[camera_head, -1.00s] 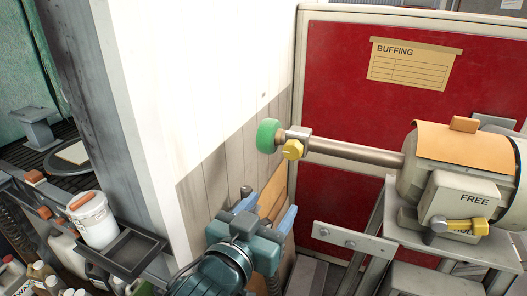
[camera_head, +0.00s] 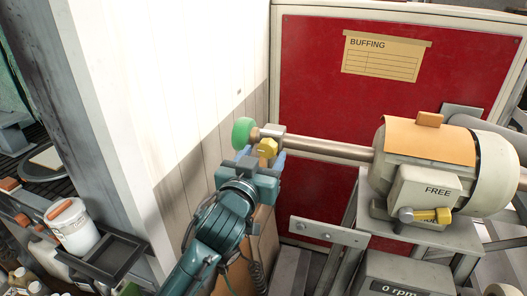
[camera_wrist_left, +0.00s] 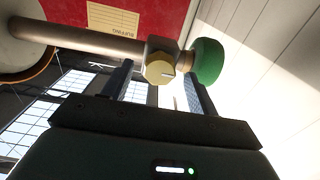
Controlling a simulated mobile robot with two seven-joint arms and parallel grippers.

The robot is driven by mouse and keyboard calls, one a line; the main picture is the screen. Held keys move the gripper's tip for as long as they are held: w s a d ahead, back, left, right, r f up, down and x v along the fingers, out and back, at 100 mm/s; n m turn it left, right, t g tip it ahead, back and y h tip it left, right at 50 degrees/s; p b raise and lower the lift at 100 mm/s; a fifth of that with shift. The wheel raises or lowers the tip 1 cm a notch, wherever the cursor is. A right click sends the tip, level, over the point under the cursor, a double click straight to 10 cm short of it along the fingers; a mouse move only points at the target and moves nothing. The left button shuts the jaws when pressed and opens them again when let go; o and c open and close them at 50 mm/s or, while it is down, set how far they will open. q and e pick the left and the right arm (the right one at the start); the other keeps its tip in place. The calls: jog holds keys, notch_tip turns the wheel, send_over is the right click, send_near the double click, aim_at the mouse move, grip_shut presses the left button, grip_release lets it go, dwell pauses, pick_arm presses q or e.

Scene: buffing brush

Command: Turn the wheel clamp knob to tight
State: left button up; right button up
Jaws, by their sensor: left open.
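The yellow wheel clamp knob (camera_head: 267,147) sits on a metal block (camera_head: 270,131) at the left end of the buffing shaft (camera_head: 325,147), beside the green wheel (camera_head: 243,131). My left gripper (camera_head: 262,157) is open just below the knob in the head view. In the left wrist view the knob (camera_wrist_left: 160,69) shows between the two open fingers (camera_wrist_left: 157,80), near their tips. I cannot tell whether a finger touches it. The green wheel (camera_wrist_left: 207,60) is just past the right finger there. My right gripper is not in view.
The grey motor (camera_head: 420,160) stands at right with a FREE label and a yellow-handled lever (camera_head: 430,215). A red panel (camera_head: 310,85) is behind the shaft, a white wall (camera_head: 170,80) at left. A white bucket (camera_head: 72,225) and dark tray (camera_head: 103,258) are at lower left.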

pick_arm(q)
jog(key=shift+w+d, duration=0.2)
jog(key=shift+w, duration=0.35)
jog(key=shift+c, duration=0.6)
jog(key=c, duration=0.9)
